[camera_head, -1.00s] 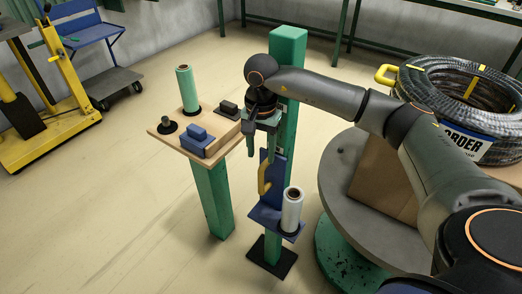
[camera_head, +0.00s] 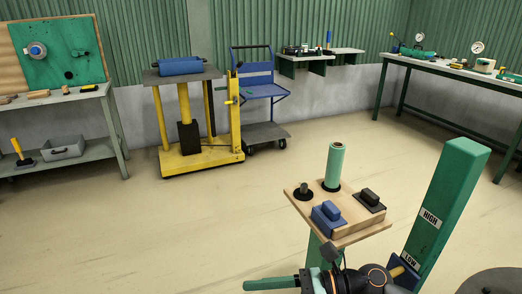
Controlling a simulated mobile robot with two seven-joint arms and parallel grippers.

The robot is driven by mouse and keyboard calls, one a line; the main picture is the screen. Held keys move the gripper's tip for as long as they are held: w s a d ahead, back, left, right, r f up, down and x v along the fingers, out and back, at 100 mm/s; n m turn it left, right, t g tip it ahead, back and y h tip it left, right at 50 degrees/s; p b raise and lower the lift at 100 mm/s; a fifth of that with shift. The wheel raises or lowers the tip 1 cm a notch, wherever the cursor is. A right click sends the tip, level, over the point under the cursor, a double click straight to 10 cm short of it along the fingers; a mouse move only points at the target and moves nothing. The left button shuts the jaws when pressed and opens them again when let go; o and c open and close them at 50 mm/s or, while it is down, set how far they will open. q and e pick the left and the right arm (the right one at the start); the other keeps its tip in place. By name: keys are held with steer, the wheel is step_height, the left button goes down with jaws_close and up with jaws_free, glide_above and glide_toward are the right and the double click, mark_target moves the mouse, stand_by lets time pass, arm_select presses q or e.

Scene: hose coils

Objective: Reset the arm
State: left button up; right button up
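My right arm's wrist (camera_head: 375,278) shows at the bottom edge, in front of the green post. One green finger of my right gripper (camera_head: 270,284) points left along the bottom edge. The other finger is not clearly visible, so I cannot tell whether it is open or shut. My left gripper is not in view. The hose coil is out of view.
A wooden-topped stand (camera_head: 352,228) holds a green roll (camera_head: 334,166), a blue block (camera_head: 328,218) and a dark block (camera_head: 369,200). A green post (camera_head: 443,205) stands right of it. A yellow lift cart (camera_head: 200,155) and workbenches line the back. Open floor lies left.

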steer(key=w+d+f+m+t+h, duration=0.25)
steer(key=m+t, duration=0.55)
steer(key=m, duration=0.7)
steer(key=w+d+f+m+t+h, duration=0.1)
steer(key=w+d+m+t+h, duration=0.2)
steer(key=m+t, duration=0.85)
steer(key=s+d+f+m+g+h, duration=0.45)
steer(key=s+f+m, duration=0.25)
steer(key=f+m, duration=0.25)
steer(key=s+d+f+m+g+h, duration=0.35)
steer(key=s+f+m+g, duration=0.25)
steer(key=s+f+m, duration=0.4)
arm_select(q)
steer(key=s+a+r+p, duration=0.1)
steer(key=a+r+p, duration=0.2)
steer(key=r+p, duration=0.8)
steer(key=p, duration=0.4)
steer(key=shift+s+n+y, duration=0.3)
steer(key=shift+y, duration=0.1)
arm_select(e)
steer(key=d+r+m, duration=0.2)
steer(key=d+r, duration=0.2)
steer(key=r, duration=0.7)
